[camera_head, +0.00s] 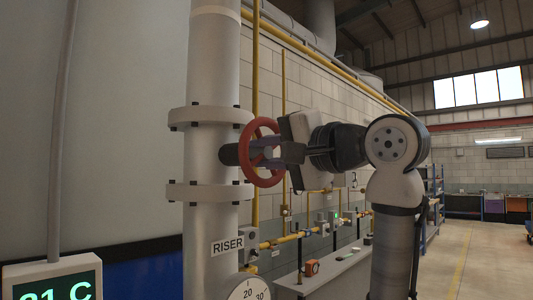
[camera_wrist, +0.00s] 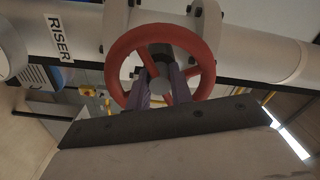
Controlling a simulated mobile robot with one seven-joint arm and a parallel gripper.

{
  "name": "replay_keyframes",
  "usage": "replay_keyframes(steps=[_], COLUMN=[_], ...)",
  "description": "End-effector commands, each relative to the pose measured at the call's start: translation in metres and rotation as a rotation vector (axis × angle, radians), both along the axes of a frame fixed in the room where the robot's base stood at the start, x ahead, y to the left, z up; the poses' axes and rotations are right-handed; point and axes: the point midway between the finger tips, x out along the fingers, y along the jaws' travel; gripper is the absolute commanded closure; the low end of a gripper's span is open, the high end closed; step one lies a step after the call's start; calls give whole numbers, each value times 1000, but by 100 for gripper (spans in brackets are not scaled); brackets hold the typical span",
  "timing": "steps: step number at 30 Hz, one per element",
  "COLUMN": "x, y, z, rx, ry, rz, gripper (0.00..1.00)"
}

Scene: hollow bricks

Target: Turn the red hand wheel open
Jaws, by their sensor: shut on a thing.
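The red hand wheel (camera_head: 245,154) stands out from the right side of a thick grey vertical pipe (camera_head: 211,88), between two bolted flanges. My gripper (camera_head: 268,151) reaches in from the right, and its fingers are at the wheel's middle. In the wrist view the wheel (camera_wrist: 114,66) fills the upper middle, with its dark stem behind it. The two purple fingers of my gripper (camera_wrist: 160,84) lie on either side of the wheel's hub, inside the rim, shut on the wheel. The exact contact at the spokes is partly hidden by the fingers.
A RISER label (camera_head: 227,246) and a round gauge (camera_head: 249,291) are lower on the pipe. A temperature display (camera_head: 52,280) stands at the lower left. Yellow pipes (camera_head: 255,75) run along the block wall. Open floor (camera_head: 475,255) lies at the right.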

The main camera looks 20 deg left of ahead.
Motion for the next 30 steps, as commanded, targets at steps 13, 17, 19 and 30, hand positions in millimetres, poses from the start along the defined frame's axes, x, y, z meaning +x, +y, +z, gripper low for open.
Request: replay_keyframes(steps=[13, 17, 19, 30], x=[0, 0, 0, 0], y=[0, 0, 0, 0], z=[-1, -1, -1, -1], rx=[-148, -191, -214, -333], ry=[-399, -514, -577, -907], rz=[1, 0, 1, 2], gripper=[100, 100, 100, 100])
